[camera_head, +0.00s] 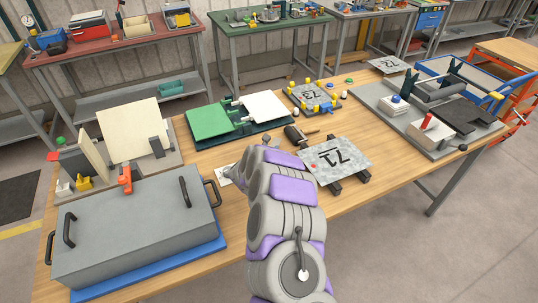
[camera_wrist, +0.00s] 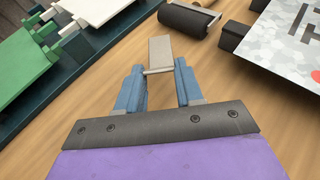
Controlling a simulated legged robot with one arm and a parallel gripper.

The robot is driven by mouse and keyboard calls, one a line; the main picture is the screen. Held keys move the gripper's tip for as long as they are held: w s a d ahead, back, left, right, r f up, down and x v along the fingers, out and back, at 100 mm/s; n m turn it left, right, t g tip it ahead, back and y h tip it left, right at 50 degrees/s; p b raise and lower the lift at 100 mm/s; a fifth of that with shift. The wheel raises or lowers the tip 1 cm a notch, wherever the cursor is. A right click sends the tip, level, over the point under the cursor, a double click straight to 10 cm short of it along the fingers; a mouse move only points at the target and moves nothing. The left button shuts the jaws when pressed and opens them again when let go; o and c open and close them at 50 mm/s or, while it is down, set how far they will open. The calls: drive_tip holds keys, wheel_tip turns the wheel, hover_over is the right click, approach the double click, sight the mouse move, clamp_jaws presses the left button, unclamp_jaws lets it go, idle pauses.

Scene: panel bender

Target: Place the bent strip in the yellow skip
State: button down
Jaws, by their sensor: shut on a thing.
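In the wrist view my gripper (camera_wrist: 158,72) has its two blue fingers closed on a small light-grey bent strip (camera_wrist: 160,50). The strip has a flat face reaching forward beyond the fingertips and a narrow edge between them. It appears above the wooden table, but I cannot tell whether it touches the wood. In the head view my own arm covers most of the gripper and the strip. I cannot pick out a yellow skip for certain; a small yellow object (camera_head: 83,183) stands at the left of the table.
A grey lidded box (camera_head: 135,235) fills the front left. A green-and-white panel fixture (camera_head: 210,122) lies beyond the arm. A marked metal plate (camera_head: 350,158) rests on black supports to the right, near a dark roller (camera_wrist: 187,20). Bare wood (camera_head: 385,155) shows right of the plate.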

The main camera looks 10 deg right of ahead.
drive_tip(key=shift+w+a, duration=0.55)
drive_tip(key=shift+a, duration=0.1)
drive_tip(key=f, duration=0.2)
drive_tip(key=d+f+b, duration=0.1)
drive_tip(key=shift+f, duration=0.35)
drive_tip(key=shift+r, duration=0.1)
drive_tip(key=c, duration=0.7)
unclamp_jaws()
drive_tip(key=shift+a, duration=0.3)
drive_tip(key=shift+d, duration=0.1)
drive_tip(key=shift+s, duration=0.1)
drive_tip(key=p+v, duration=0.1)
drive_tip(key=v, duration=1.1)
drive_tip(key=shift+p, duration=0.3)
drive_tip(key=shift+r, duration=0.1)
